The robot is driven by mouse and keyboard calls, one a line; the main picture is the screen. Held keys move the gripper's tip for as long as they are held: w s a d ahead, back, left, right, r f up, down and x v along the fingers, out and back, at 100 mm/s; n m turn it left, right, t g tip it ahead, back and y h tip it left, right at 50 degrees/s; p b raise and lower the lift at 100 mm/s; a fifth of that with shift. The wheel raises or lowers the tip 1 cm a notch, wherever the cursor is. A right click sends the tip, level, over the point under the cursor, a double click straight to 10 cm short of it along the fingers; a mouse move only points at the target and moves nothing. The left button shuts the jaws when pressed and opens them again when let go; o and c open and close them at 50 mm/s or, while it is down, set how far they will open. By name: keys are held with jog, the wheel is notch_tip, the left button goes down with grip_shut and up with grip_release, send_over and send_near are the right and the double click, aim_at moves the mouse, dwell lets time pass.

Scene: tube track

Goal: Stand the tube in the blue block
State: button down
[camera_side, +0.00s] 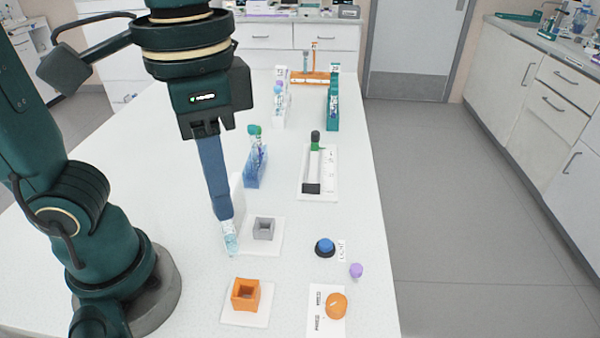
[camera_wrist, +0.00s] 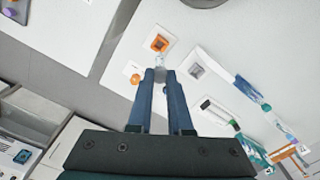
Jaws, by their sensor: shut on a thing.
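My gripper (camera_side: 226,218) points down with its long blue fingers shut on a clear, pale-blue tube (camera_side: 230,240). The tube hangs nearly upright, slightly tilted, just left of a grey square block with a hole (camera_side: 263,229). I cannot tell whether its lower end touches the table. In the wrist view the fingertips (camera_wrist: 160,74) close around the tube (camera_wrist: 159,62), whose end shows beyond them. No plainly blue square block shows. A translucent blue rack (camera_side: 256,168) with a green-topped item stands behind the gripper; I cannot tell whether it is the blue block.
An orange square block (camera_side: 246,294) sits on a white pad at the front. An orange round object (camera_side: 336,306), a purple piece (camera_side: 356,270) and a blue button (camera_side: 325,246) lie to the right. A green-capped item (camera_side: 315,140) and several racks stand farther back.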

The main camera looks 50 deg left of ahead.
jog(key=shift+w+r, duration=0.2)
jog(key=shift+r, duration=0.1)
jog(key=shift+w+a, duration=3.85)
jog(key=shift+a, duration=1.75)
jog(key=shift+w+a, duration=3.85)
jog(key=shift+a, duration=1.75)
notch_tip(320, 180, down, 7)
jog(key=shift+r, duration=0.2)
jog(key=shift+f, duration=0.2)
jog(key=shift+a+f, duration=0.1)
jog(key=shift+f, duration=0.2)
jog(key=shift+f, duration=0.5)
jog(key=shift+f, duration=0.45)
jog(key=shift+f, duration=0.1)
